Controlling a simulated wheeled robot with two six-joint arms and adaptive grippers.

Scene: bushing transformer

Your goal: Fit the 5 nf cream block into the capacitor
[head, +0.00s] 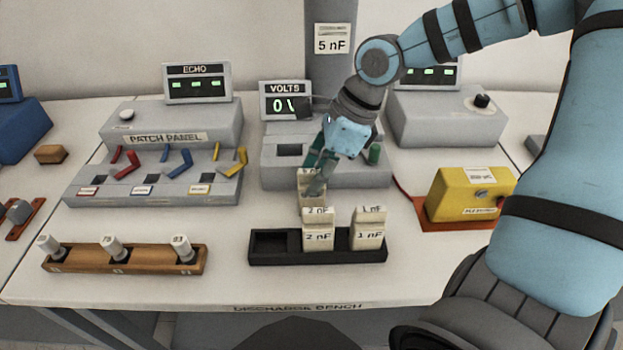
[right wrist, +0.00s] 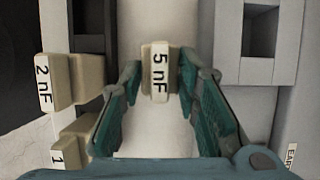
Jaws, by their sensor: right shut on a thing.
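The cream 5 nF block (head: 309,192) is in my right gripper (head: 317,178), upright between the black rack and the grey capacitor unit. In the right wrist view the gripper (right wrist: 160,95) has its teal fingers on both sides of the block (right wrist: 160,72), with the 5 nF label facing the camera. The capacitor unit (head: 345,174) carries the VOLTS display and has a dark square socket (head: 289,150) in its top, left of the gripper. That socket also shows in the right wrist view (right wrist: 260,30), empty. My left gripper is out of view.
The black rack (head: 272,258) holds the 2 nF block (head: 318,232) and 1 nF block (head: 369,230); its left slot is empty. A wooden rack (head: 139,262), the patch panel (head: 160,183) and a yellow box (head: 472,192) stand nearby. Bare bench lies between racks and units.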

